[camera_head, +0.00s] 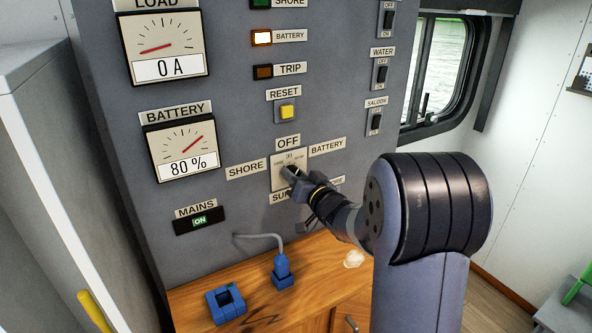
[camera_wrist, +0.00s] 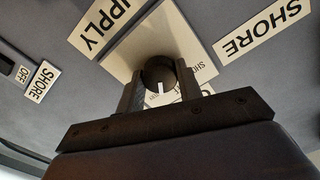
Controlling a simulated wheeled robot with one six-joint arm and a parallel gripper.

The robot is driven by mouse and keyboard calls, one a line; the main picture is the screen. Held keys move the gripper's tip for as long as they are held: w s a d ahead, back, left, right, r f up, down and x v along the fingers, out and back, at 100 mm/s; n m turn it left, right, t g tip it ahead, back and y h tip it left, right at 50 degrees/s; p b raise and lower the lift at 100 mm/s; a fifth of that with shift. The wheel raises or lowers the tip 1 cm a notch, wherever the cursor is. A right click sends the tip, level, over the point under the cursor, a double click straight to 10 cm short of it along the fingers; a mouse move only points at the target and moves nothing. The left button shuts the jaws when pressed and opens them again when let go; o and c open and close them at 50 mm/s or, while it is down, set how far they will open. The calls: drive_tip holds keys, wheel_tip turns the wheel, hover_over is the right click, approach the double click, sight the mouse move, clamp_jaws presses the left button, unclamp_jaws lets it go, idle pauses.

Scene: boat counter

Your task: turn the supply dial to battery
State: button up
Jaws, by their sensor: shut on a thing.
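The supply dial sits on a pale square plate (camera_head: 281,157) in the grey panel, with labels OFF (camera_head: 288,141) above, SHORE (camera_head: 246,169) to the left and BATTERY (camera_head: 327,147) to the upper right. My gripper (camera_head: 291,172) reaches it from the lower right and hides most of the knob. In the wrist view the dark round knob (camera_wrist: 158,71) is between the two fingers of my gripper (camera_wrist: 160,88), which are shut on it. Its white mark points down in that turned picture, away from the SUPPLY label. I cannot tell its exact position.
A yellow reset button (camera_head: 287,111) is above the dial. The BATTERY lamp (camera_head: 262,38) glows; the TRIP lamp (camera_head: 262,72) looks dim. The battery meter (camera_head: 186,145) reads 80 %. A blue plug (camera_head: 282,272) and blue socket (camera_head: 225,302) are on the wooden counter below.

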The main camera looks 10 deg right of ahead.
drive_tip(key=shift+m+p, duration=0.5)
drive_tip(key=shift+m, duration=0.6)
drive_tip(key=o, duration=1)
drive_tip(key=b+v, duration=0.2)
drive_tip(key=v, duration=0.9)
drive_tip(key=shift+w, duration=0.15)
